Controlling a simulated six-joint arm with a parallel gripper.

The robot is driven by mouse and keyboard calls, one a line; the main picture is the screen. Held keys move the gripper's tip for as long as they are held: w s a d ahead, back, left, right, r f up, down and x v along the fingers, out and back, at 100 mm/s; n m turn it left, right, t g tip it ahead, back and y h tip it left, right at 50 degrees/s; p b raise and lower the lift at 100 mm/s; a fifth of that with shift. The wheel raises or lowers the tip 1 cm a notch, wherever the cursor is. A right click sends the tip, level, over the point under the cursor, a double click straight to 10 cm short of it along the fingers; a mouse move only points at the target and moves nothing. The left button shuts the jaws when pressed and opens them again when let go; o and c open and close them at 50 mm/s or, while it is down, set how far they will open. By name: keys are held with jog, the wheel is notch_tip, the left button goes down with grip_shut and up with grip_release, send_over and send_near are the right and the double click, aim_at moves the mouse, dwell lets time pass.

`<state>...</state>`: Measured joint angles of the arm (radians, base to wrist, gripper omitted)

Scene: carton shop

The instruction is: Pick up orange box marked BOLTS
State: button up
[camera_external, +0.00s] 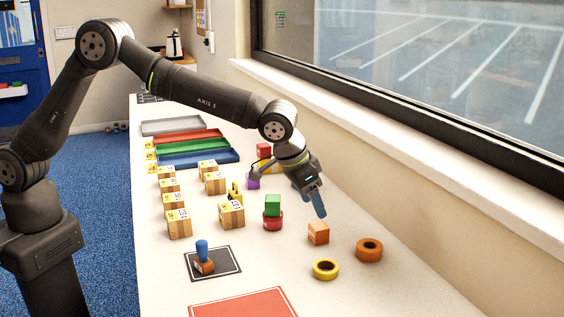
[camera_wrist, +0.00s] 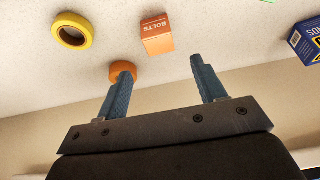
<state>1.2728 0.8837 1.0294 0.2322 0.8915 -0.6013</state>
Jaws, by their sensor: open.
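The orange box marked BOLTS (camera_external: 318,233) stands on the white table, right of the red and green stacked pieces. In the wrist view the orange box (camera_wrist: 157,35) shows its BOLTS label, upside down, beyond the fingertips. My gripper (camera_external: 316,203) is above the table, just behind and above the box in the outside view, with its blue fingers pointing down. In the wrist view my gripper (camera_wrist: 160,68) has its two blue fingers spread wide apart, with nothing between them. The box is apart from both fingers.
A yellow tape roll (camera_external: 326,270) and an orange tape roll (camera_external: 369,250) lie near the box. A blue box (camera_wrist: 307,42) is at the wrist view's right. A window sill (camera_external: 400,130) runs along the right.

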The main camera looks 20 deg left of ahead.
aim_at(318, 226)
jog(key=x, duration=0.3)
jog(key=shift+s+a+x, duration=0.15)
jog(key=shift+x, duration=1.2)
jog(key=shift+s+a+x, duration=0.15)
jog(key=shift+a+x, duration=0.05)
jog(key=shift+x, duration=1.15)
jog(key=shift+f, duration=0.15)
jog(key=c, duration=1.1)
